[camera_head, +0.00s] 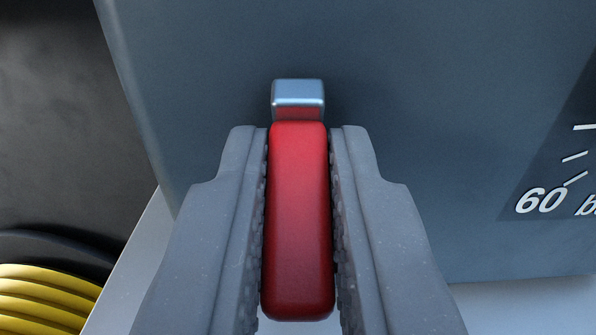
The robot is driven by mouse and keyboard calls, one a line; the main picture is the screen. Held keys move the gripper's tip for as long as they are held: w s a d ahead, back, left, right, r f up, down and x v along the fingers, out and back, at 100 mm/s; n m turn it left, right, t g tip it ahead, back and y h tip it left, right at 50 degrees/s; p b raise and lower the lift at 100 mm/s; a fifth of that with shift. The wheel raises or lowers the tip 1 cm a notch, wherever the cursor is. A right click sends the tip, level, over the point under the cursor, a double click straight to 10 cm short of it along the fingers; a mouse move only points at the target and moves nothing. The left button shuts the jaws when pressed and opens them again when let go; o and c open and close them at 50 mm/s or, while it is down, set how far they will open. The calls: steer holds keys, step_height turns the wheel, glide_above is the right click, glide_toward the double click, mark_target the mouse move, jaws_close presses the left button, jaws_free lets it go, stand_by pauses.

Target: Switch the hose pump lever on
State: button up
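The hose pump lever (299,215) is a red, rounded bar in the middle of the head camera view. Its far end meets a small metallic block (298,94) on the blue-grey housing (420,90). My gripper (300,150) has one grey finger on each side of the lever. The ridged inner pads lie close against the lever's sides, and no clear gap shows between them. The lever points from the block toward the camera.
A gauge face (550,190) with a "60" mark is at the right edge on the housing. A coiled yellow hose (40,300) lies at the lower left beside a dark rounded part (60,245). A pale surface (530,305) shows below the housing.

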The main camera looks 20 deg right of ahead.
jaws_close()
steer(key=shift+r+p, duration=0.15)
steer(key=shift+p, duration=0.3)
steer(key=g+p, duration=0.2)
steer(key=shift+r+y+p, duration=0.3)
steer(key=shift+r+p, duration=0.05)
steer(key=shift+r, duration=0.05)
steer(key=g+p, duration=0.2)
steer(key=p, duration=0.1)
steer(key=shift+r+y, duration=0.3)
steer(key=shift+r, duration=0.05)
steer(key=g+p, duration=0.2)
steer(key=p, duration=0.2)
steer(key=shift+r+g+y, duration=0.15)
steer(key=shift+g+y, duration=0.25)
steer(key=shift+w, duration=0.1)
